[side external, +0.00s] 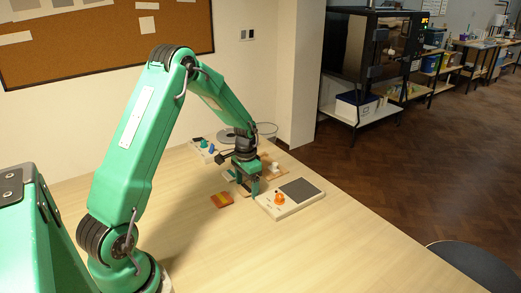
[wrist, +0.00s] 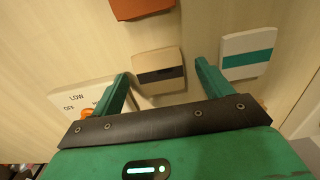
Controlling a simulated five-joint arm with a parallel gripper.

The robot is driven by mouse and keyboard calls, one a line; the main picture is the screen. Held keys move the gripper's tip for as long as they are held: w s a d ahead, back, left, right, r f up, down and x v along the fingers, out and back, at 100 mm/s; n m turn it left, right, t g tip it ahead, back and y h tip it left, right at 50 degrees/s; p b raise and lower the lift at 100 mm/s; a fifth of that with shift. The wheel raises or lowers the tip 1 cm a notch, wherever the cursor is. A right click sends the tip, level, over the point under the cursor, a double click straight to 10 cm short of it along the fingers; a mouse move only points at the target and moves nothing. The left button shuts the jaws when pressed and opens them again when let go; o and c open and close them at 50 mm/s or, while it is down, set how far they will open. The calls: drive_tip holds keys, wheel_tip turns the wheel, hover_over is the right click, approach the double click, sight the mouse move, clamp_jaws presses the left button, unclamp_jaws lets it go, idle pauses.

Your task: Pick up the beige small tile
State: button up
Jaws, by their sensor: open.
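The beige small tile (wrist: 145,60) has a dark stripe across it and lies flat on the table in the wrist view. My gripper (wrist: 160,68) is open, with one finger to the left of the tile and the other to its right. The near part of the tile lies between the fingers, and no contact shows. In the side view my gripper (side external: 246,187) points down close above the table. I cannot clearly make out the beige tile there, near my gripper.
A white tile with a teal stripe (wrist: 248,50) lies right of the right finger. A rust-orange tile (wrist: 140,8) lies beyond the beige one. A control box with an orange knob (side external: 279,198) stands beside my gripper. The table's front (side external: 330,255) is clear.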

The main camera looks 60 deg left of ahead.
sight(248, 189)
drive_tip(key=shift+f, duration=0.1)
idle(0.4)
drive_tip(key=c, duration=1.1)
drive_tip(key=shift+r, duration=0.75)
drive_tip(key=r, duration=0.1)
drive_tip(key=d+r, duration=0.1)
drive_tip(key=r, duration=0.1)
drive_tip(key=shift+r, duration=0.1)
drive_tip(key=s+d+r, duration=0.1)
drive_tip(key=d+r, duration=0.5)
drive_tip(key=d, duration=0.4)
drive_tip(key=shift+d+r, duration=0.15)
drive_tip(key=shift+d, duration=0.2)
